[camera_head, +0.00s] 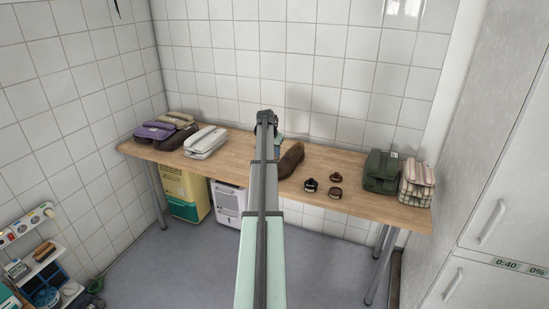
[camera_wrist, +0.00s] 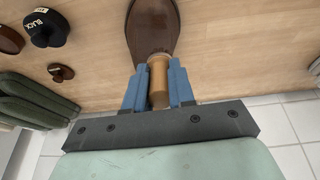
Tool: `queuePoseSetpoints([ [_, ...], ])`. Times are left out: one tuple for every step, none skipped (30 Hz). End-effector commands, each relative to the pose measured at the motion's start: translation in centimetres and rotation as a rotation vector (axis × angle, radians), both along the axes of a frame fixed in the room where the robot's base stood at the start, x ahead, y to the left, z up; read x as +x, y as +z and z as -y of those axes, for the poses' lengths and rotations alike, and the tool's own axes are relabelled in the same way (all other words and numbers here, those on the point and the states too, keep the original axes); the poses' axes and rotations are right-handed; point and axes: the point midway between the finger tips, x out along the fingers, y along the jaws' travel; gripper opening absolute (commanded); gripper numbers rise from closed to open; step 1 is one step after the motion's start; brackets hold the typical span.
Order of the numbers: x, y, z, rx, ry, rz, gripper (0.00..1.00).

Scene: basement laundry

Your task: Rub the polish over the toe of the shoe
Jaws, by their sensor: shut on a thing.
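A brown shoe (camera_head: 291,160) lies on the wooden table near its middle. Its rounded end (camera_wrist: 152,30) shows at the top of the wrist view. My gripper (camera_wrist: 158,78) is shut on a tan cylindrical handle (camera_wrist: 158,88), held between its blue fingers. The handle's far end meets or overlaps the shoe's near end in the wrist view; I cannot tell whether it touches.
The wooden table (camera_head: 230,165) stands against a tiled wall. A dark green bag (camera_head: 381,172) and a checked bag (camera_head: 417,184) are at the right end. A white folded bundle (camera_head: 205,142) and purple and brown items (camera_head: 155,131) are at the left.

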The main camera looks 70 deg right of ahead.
Motion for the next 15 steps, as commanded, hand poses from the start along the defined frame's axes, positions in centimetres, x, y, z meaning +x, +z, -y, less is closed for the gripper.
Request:
queuePoseSetpoints([
  [0.0,0.5,0.0,-0.001,0.000,0.000,0.00],
  [0.0,0.8,0.0,-0.001,0.000,0.000,0.00],
  [0.0,1.1,0.0,0.000,0.000,0.000,0.00],
  [0.0,1.4,0.0,0.000,0.000,0.000,0.00],
  [0.0,1.7,0.0,0.000,0.000,0.000,0.00],
  [0.0,2.1,0.0,0.000,0.000,0.000,0.00],
  [0.0,2.3,0.0,0.000,0.000,0.000,0.00],
  [0.0,2.6,0.0,-0.001,0.000,0.000,0.00],
  [0.0,2.9,0.0,-0.001,0.000,0.000,0.00],
  [0.0,3.1,0.0,0.000,0.000,0.000,0.00],
  [0.0,3.2,0.0,0.000,0.000,0.000,0.00],
  [0.0,3.4,0.0,0.000,0.000,0.000,0.00],
  [0.0,3.4,0.0,0.000,0.000,0.000,0.00],
  [0.0,3.5,0.0,0.000,0.000,0.000,0.00],
  [0.0,3.5,0.0,0.001,0.000,0.000,0.00],
])
